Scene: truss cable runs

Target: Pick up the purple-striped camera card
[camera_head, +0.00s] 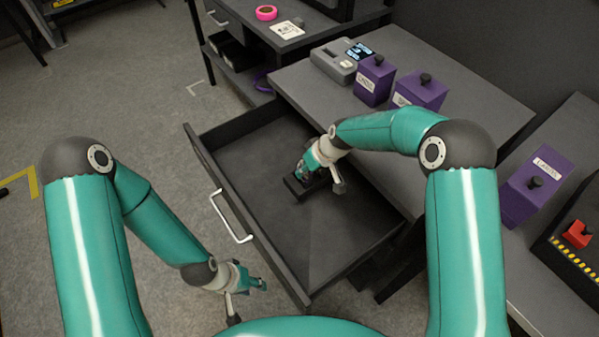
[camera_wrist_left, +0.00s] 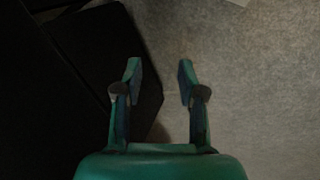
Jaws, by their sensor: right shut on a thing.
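My right gripper (camera_head: 304,174) reaches down into the open drawer (camera_head: 290,228) and is shut on a small dark object (camera_head: 295,189) near the drawer floor. The gripper partly covers this object, and I cannot tell whether it is the camera card. No purple stripe shows on it. My left gripper (camera_head: 258,284) hangs low in front of the drawer, outside it. In the left wrist view the left gripper (camera_wrist_left: 160,75) is open, with nothing between its fingers.
The drawer's pale handle (camera_head: 232,218) faces left. The desk above holds a grey device (camera_head: 334,65) and purple boxes (camera_head: 374,80). Another purple box (camera_head: 536,185) and a red button (camera_head: 577,234) are at right. A pink tape roll (camera_head: 266,13) lies at the back. The left floor is mostly clear.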

